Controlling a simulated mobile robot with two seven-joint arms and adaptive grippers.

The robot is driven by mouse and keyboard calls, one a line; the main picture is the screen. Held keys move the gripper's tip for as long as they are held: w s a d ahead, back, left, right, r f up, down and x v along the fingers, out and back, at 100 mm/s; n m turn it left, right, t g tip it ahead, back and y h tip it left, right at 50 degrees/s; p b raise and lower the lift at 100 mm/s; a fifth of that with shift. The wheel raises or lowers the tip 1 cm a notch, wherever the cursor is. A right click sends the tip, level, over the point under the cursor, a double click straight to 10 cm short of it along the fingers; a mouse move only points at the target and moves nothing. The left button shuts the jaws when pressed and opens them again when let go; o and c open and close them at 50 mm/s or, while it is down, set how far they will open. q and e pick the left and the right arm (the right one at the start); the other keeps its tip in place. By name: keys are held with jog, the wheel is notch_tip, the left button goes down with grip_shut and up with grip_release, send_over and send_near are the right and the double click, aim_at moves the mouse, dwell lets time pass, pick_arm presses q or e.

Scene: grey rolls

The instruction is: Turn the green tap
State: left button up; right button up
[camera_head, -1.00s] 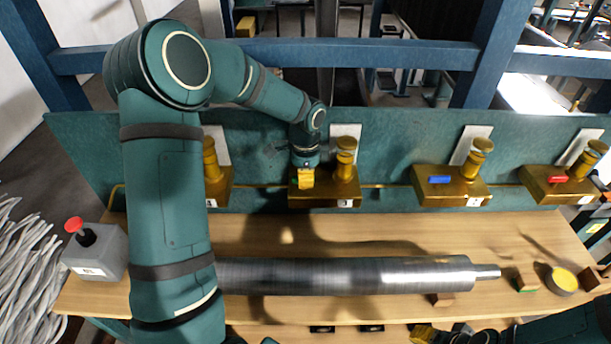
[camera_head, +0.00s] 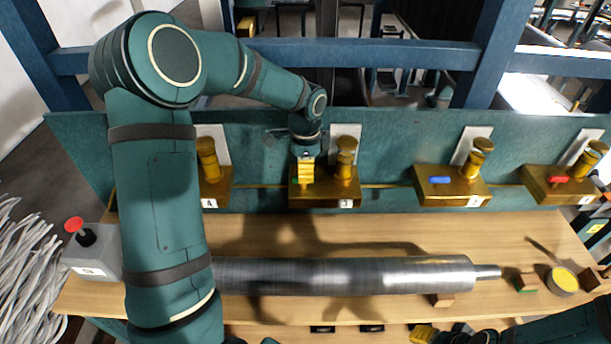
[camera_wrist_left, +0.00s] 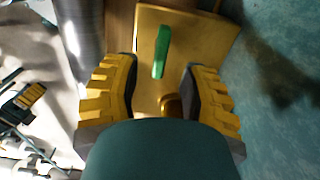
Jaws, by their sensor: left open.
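The green tap (camera_wrist_left: 160,52) is a slim green lever on a brass block (camera_wrist_left: 190,24) in the left wrist view. It lies between the two yellow ribbed fingers of my left gripper (camera_wrist_left: 158,88), towards their far ends, with clear gaps on both sides. The gripper is open and empty. In the head view my left gripper (camera_head: 306,174) points down over the brass block (camera_head: 325,196) second from left and mostly hides the lever. My right gripper (camera_head: 424,334) is at the bottom edge, partly cut off; its opening is unclear.
Other brass blocks carry a blue tap (camera_head: 440,180) and a red tap (camera_head: 558,180) to the right. A brass knob (camera_head: 346,150) stands close beside my left gripper. A steel roller (camera_head: 350,275) lies across the wooden bench (camera_head: 400,228). A grey box with a red button (camera_head: 74,225) is at left.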

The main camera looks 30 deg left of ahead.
pick_arm(q)
notch_tip(320, 180, up, 9)
dwell(0.3)
jog(key=shift+f, duration=0.15)
dwell(0.3)
